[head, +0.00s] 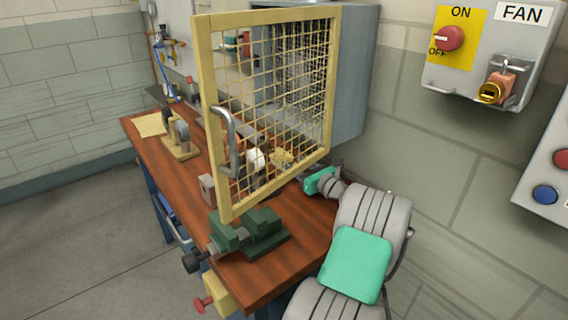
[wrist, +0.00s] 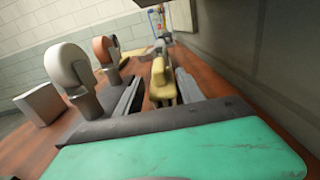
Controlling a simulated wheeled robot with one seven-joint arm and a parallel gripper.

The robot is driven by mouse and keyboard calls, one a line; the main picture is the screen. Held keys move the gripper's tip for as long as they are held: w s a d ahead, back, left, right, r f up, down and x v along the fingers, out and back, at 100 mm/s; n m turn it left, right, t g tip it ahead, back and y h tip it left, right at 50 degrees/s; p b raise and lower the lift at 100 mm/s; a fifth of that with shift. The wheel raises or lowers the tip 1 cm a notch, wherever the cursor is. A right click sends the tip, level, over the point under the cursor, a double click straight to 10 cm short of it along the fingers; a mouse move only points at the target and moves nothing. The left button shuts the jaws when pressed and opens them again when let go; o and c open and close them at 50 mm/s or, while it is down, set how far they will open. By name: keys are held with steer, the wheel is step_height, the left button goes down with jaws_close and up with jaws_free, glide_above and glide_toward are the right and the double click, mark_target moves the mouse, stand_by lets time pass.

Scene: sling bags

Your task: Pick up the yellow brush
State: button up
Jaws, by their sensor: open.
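The yellow brush (wrist: 160,82) lies on the wooden workbench in the wrist view, lengthwise ahead of my gripper. My gripper (wrist: 159,77) is open, with one dark finger on each side of the brush in the picture and a gap visible on both sides. I cannot tell whether the fingertips reach down around it. In the head view, the brush (head: 283,157) shows as a small yellow shape behind the wire mesh. My gripper (head: 308,176) is beside it there, low over the bench, its fingers partly hidden by the mesh frame.
A yellow-framed mesh door (head: 224,190) stands upright over the workbench (head: 290,262). A green vise (head: 250,236) sits at the near edge. In the wrist view, a white rounded tool (wrist: 68,66) and an orange one (wrist: 103,50) stand left of my gripper. A wall borders the right.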

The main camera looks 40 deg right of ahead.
steer(key=w, duration=0.3)
steer(key=shift+w+d, duration=0.15)
steer(key=shift+w, duration=0.25)
jaws_close()
